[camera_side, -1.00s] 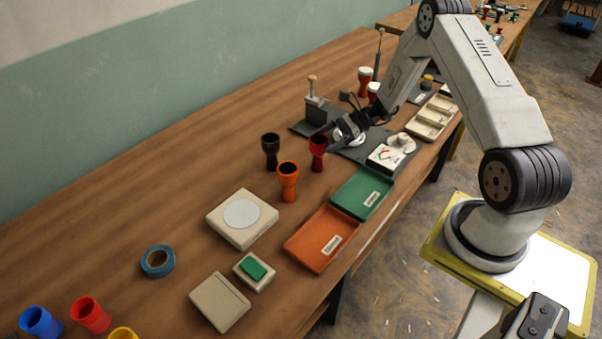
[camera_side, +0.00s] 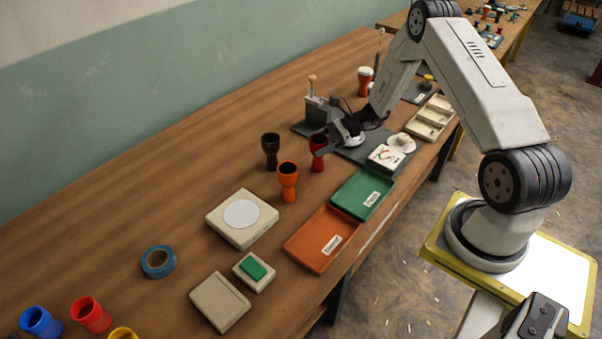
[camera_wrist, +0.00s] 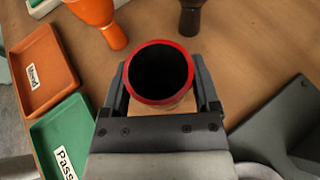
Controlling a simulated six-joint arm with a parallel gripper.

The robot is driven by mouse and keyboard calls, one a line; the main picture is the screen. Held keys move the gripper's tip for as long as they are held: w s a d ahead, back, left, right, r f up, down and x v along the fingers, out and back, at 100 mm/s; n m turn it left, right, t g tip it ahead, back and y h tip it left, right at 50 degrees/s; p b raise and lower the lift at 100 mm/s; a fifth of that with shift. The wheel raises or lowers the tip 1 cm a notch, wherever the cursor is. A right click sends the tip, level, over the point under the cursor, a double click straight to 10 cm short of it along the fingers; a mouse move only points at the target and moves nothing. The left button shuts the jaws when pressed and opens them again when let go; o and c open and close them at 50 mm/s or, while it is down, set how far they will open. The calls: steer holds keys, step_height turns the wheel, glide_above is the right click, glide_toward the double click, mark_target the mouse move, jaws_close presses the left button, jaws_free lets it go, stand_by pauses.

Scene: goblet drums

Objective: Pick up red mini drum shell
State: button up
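The red drum shell (camera_side: 318,162), goblet-shaped with a dark hollow mouth, stands upright on the table. My gripper (camera_side: 325,147) is at its upper part and hides some of it in the side view. In the wrist view, the shell's red rim (camera_wrist: 160,101) lies between the two fingers of my gripper (camera_wrist: 160,88). The fingers are spread on either side of it, with a small gap showing at the right finger. Contact on the left side is hard to tell.
An orange drum shell (camera_side: 288,180) and a black one (camera_side: 271,150) stand close by. A green tray (camera_side: 363,193) and an orange tray (camera_side: 321,239) lie nearer the front edge. A grey fixture (camera_side: 318,113) stands behind my gripper. The table's back left is clear.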

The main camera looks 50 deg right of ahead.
steer(key=shift+c, duration=1.1)
steer(key=shift+r, duration=0.1)
steer(key=shift+r, duration=0.7)
steer(key=s+a+r, duration=0.3)
steer(key=s+r, duration=0.8)
steer(key=s, duration=0.2)
steer(key=shift+s+a+r, duration=0.2)
steer(key=shift+s+a, duration=0.05)
